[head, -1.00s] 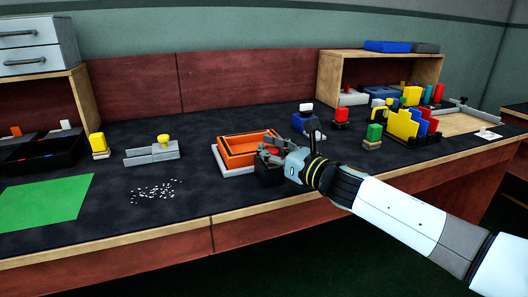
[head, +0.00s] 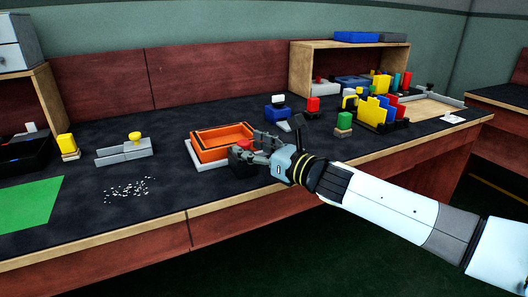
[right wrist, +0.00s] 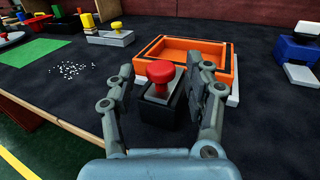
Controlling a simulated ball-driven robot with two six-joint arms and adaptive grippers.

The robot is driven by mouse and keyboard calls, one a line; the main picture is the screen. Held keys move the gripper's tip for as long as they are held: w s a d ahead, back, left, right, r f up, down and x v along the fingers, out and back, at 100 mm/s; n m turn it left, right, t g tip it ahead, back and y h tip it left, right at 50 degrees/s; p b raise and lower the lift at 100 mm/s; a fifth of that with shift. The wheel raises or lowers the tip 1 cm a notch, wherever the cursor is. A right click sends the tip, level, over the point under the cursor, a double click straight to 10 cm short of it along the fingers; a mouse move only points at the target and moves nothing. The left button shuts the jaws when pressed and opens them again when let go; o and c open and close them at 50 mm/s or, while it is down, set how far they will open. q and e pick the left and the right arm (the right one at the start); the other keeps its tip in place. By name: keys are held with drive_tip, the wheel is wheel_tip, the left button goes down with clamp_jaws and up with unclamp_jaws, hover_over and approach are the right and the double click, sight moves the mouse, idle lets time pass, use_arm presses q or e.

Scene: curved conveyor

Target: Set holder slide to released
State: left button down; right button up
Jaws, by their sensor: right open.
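A small black block with a grey top plate and a red knob (right wrist: 160,72) stands on the dark worktop, in front of an orange tray (head: 215,142). The red knob also shows in the head view (head: 244,145). My right gripper (right wrist: 165,88) is open, with one finger on each side of the knob and block. A gap shows between the fingers and the knob, so I see no grip. In the head view the right gripper (head: 258,153) partly hides the block. A grey holder with a yellow knob (head: 134,137) stands further left. My left gripper is not in view.
The orange tray sits on a white base right behind the block. A blue-and-black device (head: 278,112) and a green-topped block (head: 343,122) stand to the right. White bits (head: 128,189) and a green mat (head: 30,204) lie left. The worktop's front edge (head: 160,222) is near.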

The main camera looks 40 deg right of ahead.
drive_tip(key=shift+s+d, duration=0.25)
drive_tip(key=shift+s, duration=1.1)
drive_tip(key=shift+s+d, duration=0.2)
drive_tip(key=shift+s, duration=1.1)
